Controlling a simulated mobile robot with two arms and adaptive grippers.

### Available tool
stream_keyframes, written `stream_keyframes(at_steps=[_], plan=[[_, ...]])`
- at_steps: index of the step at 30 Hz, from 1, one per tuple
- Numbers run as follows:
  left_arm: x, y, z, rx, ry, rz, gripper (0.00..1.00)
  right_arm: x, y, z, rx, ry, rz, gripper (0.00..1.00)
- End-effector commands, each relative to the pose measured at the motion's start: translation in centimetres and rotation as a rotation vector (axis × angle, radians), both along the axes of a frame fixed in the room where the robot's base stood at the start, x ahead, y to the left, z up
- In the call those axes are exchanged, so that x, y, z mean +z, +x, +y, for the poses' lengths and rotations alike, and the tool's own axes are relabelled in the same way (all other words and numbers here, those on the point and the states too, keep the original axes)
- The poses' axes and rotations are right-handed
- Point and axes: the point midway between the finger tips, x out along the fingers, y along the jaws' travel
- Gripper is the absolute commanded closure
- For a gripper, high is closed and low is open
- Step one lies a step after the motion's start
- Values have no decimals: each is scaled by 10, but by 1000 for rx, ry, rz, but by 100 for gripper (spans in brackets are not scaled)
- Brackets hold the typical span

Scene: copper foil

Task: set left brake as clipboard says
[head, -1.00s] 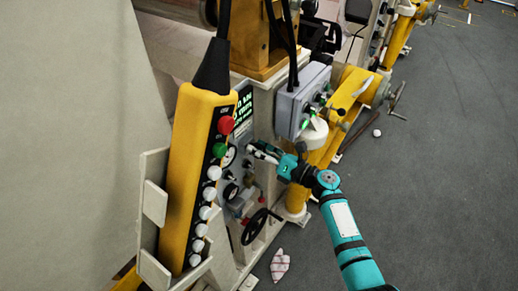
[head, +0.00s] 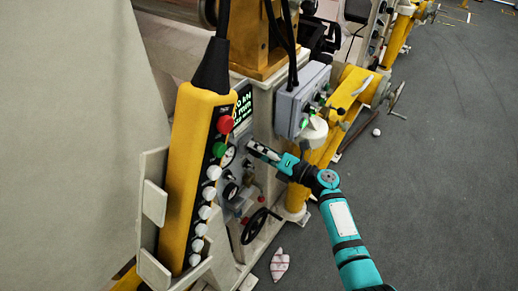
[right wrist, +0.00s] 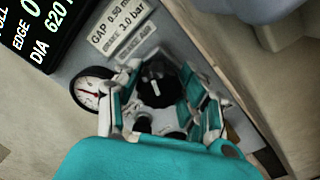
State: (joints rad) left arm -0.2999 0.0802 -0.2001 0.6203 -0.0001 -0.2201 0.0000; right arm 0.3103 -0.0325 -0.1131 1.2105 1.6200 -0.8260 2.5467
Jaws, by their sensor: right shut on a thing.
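My right gripper (right wrist: 160,110) is shut on a black knob (right wrist: 157,84) with a pale pointer mark, its fingers on both sides of it. In the head view the right gripper (head: 259,151) reaches the grey panel from the right and hides the knob. A round white gauge (right wrist: 92,89) with a red needle sits left of the knob; it also shows in the head view (head: 228,156). White labels (right wrist: 122,32) above the knob carry small text, one line reading about 3.0 bar. No clipboard can be made out. My left gripper is not in view.
A yellow pendant (head: 190,180) with red, green and white buttons hangs left of the panel. A dark display (head: 243,106) is above the gauge. A grey switch box (head: 300,100) stands above my right arm. Floor at right is open.

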Motion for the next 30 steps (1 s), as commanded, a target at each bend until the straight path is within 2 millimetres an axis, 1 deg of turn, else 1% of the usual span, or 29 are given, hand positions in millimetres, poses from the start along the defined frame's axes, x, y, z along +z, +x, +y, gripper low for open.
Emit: stream_keyframes(at_steps=[1,6,7,9,12,20,23,26,30], plan=[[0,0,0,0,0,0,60,-4,-2,0,2,-4,5,92],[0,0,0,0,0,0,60,-4,-2,0,3,-5,5,92],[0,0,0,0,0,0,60,-4,-2,0,3,-5,5,57],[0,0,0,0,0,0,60,-4,-2,0,2,-4,4,48],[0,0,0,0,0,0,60,-3,-1,0,2,-4,3,37],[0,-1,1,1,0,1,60,-1,-1,-1,0,-2,0,37],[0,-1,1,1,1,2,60,-2,-4,-6,-2,-3,1,37],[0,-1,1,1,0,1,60,-2,-13,-18,-2,-4,0,37],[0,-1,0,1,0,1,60,-3,-31,-42,-1,-7,0,37]])
